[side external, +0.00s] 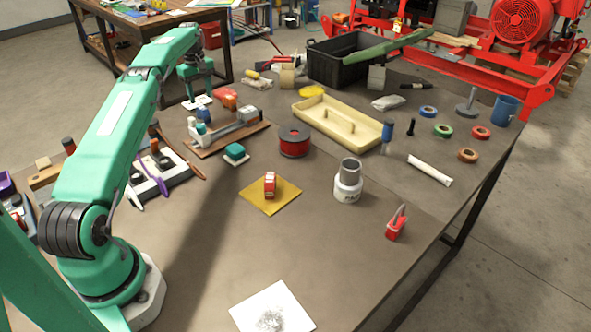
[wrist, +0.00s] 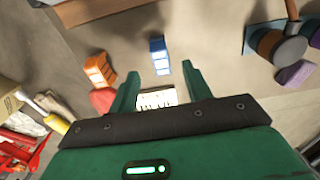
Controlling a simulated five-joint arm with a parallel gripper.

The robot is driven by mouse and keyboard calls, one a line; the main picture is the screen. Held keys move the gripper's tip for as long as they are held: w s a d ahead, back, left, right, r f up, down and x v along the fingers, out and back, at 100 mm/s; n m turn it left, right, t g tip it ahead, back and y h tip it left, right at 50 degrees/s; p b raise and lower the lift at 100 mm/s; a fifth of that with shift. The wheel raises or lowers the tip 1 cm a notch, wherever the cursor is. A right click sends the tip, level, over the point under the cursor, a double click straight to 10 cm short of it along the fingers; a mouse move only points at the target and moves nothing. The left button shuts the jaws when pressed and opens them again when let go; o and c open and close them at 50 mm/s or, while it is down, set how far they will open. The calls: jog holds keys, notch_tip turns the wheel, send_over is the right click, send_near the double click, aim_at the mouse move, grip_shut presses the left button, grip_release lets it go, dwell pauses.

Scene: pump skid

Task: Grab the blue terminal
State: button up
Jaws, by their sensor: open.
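The blue terminal (wrist: 159,55) is a small blue block with pale faces. In the wrist view it lies on the bench past the fingertips, roughly in line with the gap between them. It also shows small in the side view (side external: 203,114), just in front of my gripper (side external: 197,96). My gripper (wrist: 158,80) points down at the bench, open, its two green fingers apart. A white terminal (wrist: 157,98) shows between the fingers, with its lower part hidden by the gripper body. I cannot tell their height above it.
An orange terminal (wrist: 100,68) and a red piece (wrist: 103,99) lie left of the fingers in the wrist view. A brown board with fittings (side external: 205,145) is close in front of the blue terminal. A yellow tray (side external: 337,127) and a red spool (side external: 295,141) stand farther right.

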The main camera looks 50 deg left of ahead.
aim_at(203, 109)
jog(key=shift+f, duration=1.25)
jog(key=shift+d+f, duration=0.1)
jog(key=shift+f, duration=2.5)
jog(key=c, duration=1.1)
